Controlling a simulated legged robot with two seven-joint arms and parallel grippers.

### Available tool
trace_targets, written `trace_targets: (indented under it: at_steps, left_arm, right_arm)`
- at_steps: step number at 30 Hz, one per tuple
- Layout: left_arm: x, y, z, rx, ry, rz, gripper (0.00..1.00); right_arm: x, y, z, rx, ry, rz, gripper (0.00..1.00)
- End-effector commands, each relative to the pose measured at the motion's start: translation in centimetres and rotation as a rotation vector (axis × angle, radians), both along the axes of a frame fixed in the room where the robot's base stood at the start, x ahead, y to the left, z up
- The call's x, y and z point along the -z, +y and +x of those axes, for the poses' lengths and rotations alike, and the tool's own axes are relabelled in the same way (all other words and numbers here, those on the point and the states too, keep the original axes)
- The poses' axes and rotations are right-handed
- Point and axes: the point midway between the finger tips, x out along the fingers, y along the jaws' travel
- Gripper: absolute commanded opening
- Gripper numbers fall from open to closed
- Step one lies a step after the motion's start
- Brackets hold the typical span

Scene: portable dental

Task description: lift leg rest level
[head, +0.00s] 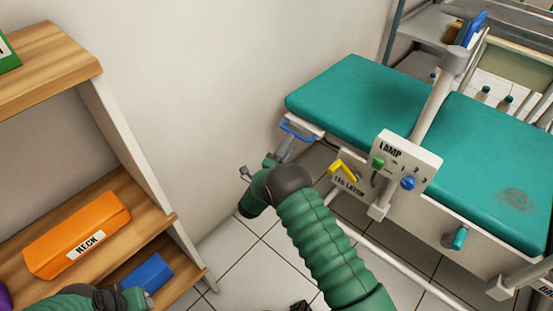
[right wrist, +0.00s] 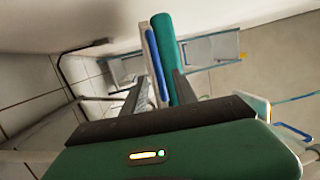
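The teal leg rest (head: 350,95) is the left section of the couch, and looks nearly in line with the seat section (head: 495,150). A blue handle (head: 297,131) is at its end. The yellow leg latch (head: 343,171) sits below, by a "LEG LATCH" label. My right gripper (head: 284,150) is just below the handle. In the right wrist view its fingers (right wrist: 157,92) are apart, with the blue handle (right wrist: 155,66) and teal leg rest (right wrist: 172,55) showing beyond and between them; contact is unclear. My left gripper (head: 142,297) is at bottom left, its fingers unclear.
A lamp post with a "LAMP" control panel (head: 405,163) stands before the couch. A wooden shelf (head: 150,200) at left holds an orange "NECK" bolster (head: 78,232) and a blue block (head: 148,272). Tiled floor (head: 240,260) is clear between shelf and couch.

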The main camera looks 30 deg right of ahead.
Motion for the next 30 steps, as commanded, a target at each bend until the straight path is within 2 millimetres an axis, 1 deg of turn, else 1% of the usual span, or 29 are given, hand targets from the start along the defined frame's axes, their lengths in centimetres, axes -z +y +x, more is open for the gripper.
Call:
trace_targets:
  at_steps: [1,3,6,9,12,17,30]
  left_arm:
    - [-1.5,0.0,0.0,0.0,0.0,0.0,0.43]
    - [-2.3,0.0,0.0,0.0,0.0,0.0,0.43]
    - [-3.4,0.0,0.0,0.0,0.0,0.0,0.43]
    - [-4.1,0.0,0.0,0.0,0.0,0.0,0.43]
    - [-4.4,0.0,0.0,0.0,0.0,0.0,0.43]
    - [-4.5,0.0,0.0,0.0,0.0,0.0,0.43]
    - [-4.5,0.0,0.0,0.0,0.0,0.0,0.43]
  right_arm:
    - [-0.4,1.3,-0.8,-0.003,0.004,0.001,0.34]
    - [0.0,3.0,-2.0,-0.003,0.006,0.0,0.34]
    - [0.7,5.3,-3.6,-0.004,0.003,0.0,0.34]
    - [1.2,7.2,-5.0,-0.003,0.002,0.0,0.34]
    - [1.7,8.4,-5.8,-0.001,0.001,-0.001,0.34]
    - [2.1,9.2,-6.4,0.0,-0.001,-0.001,0.34]
    - [2.1,9.1,-6.3,0.001,-0.001,-0.001,0.34]
